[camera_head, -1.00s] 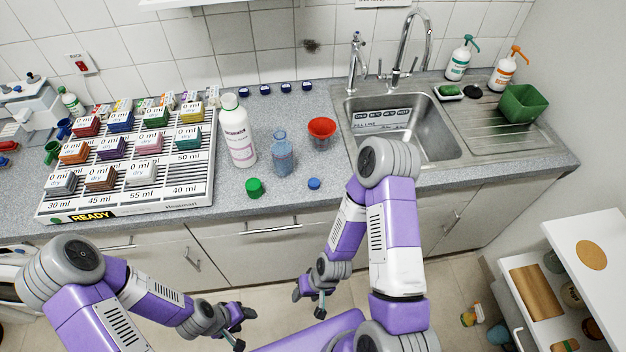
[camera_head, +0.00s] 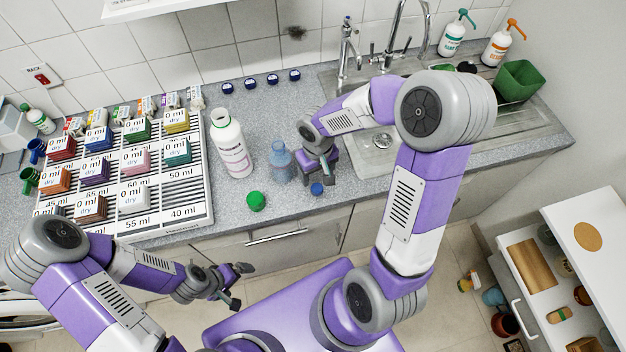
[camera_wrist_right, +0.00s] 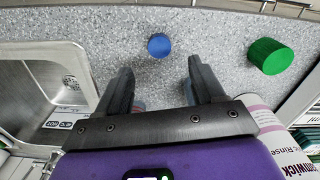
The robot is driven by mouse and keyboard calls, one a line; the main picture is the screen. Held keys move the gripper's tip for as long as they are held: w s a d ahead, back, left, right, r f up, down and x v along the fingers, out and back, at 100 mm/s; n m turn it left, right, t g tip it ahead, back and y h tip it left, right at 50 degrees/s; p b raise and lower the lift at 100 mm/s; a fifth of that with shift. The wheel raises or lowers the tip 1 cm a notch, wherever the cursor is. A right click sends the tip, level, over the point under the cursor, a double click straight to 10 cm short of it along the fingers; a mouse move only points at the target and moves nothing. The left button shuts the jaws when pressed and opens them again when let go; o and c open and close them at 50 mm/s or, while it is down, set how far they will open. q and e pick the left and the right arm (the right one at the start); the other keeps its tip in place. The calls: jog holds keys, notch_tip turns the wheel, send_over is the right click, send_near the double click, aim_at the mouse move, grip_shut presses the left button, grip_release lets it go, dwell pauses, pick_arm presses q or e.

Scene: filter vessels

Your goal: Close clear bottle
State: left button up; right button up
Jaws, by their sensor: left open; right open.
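The clear bluish bottle (camera_head: 282,163) stands upright on the counter, left of my right gripper (camera_head: 319,175). A small blue cap (camera_head: 317,188) lies on the counter at the gripper's fingertips. In the right wrist view the blue cap (camera_wrist_right: 158,44) lies just beyond the two fingers, roughly in line with the gap of the open, empty right gripper (camera_wrist_right: 160,75). My left gripper (camera_head: 240,285) is open and empty, in front of the counter and below its edge.
A green cap (camera_head: 256,201) lies near the front edge, and a white bottle (camera_head: 231,143) stands left of the clear one. A slatted rack (camera_head: 188,205) with several coloured blocks fills the left. The sink (camera_head: 383,150) is at right, partly covered by my right arm.

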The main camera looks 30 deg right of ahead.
aim_at(317, 189)
jog(key=shift+s, duration=0.25)
jog(key=shift+f, duration=0.1)
jog(key=shift+w+f, duration=0.15)
jog(key=shift+f, duration=1)
notch_tip(317, 189, down, 5)
jog(key=shift+f+b, duration=0.15)
jog(key=shift+b, duration=0.35)
jog(key=c, duration=1.1)
